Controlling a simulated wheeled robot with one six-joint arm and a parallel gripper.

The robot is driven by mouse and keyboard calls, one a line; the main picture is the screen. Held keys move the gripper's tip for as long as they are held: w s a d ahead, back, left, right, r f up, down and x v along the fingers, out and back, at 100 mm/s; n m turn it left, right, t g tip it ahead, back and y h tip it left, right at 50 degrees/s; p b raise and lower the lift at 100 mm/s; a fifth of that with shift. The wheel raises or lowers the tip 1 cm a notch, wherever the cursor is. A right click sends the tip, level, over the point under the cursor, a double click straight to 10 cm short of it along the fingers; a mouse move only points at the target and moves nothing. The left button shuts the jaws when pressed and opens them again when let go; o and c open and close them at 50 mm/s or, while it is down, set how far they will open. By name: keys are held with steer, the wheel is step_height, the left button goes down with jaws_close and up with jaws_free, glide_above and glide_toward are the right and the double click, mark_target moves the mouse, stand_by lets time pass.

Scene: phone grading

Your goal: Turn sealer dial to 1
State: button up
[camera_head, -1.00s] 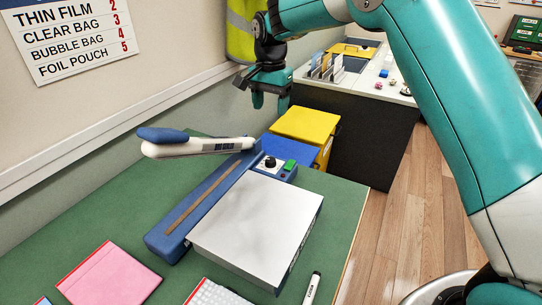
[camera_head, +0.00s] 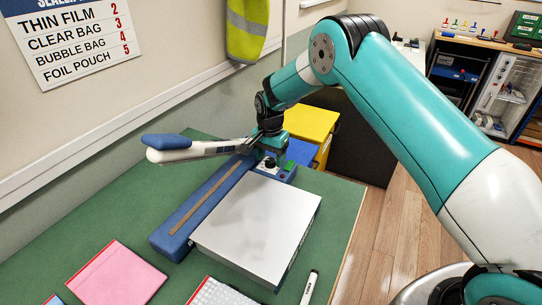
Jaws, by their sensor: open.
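The blue sealer (camera_head: 170,243) stands on the green table, its pale lever arm with a blue handle (camera_head: 166,141) raised. Its black dial (camera_head: 269,163) is at the far end of the body, next to a green switch (camera_head: 289,165). My gripper (camera_head: 268,152) points down just over the dial. Its fingers are open, and the dial shows at or just below the fingertips; I cannot tell whether they touch it. The dial's pointer and numbers are too small to read. A wall sign (camera_head: 72,40) lists film and bag types with red numbers 2 to 5.
A white flat-topped platform (camera_head: 255,225) adjoins the sealer in front. A pink pouch (camera_head: 118,275), a white bubble bag (camera_head: 219,293) and a marker (camera_head: 309,288) lie on the green table (camera_head: 80,245). A yellow bin (camera_head: 311,122) stands behind the sealer.

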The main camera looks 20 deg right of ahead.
steer(key=shift+f, duration=0.5)
steer(key=shift+c, duration=0.2)
steer(key=c, duration=0.9)
steer(key=shift+o, duration=0.2)
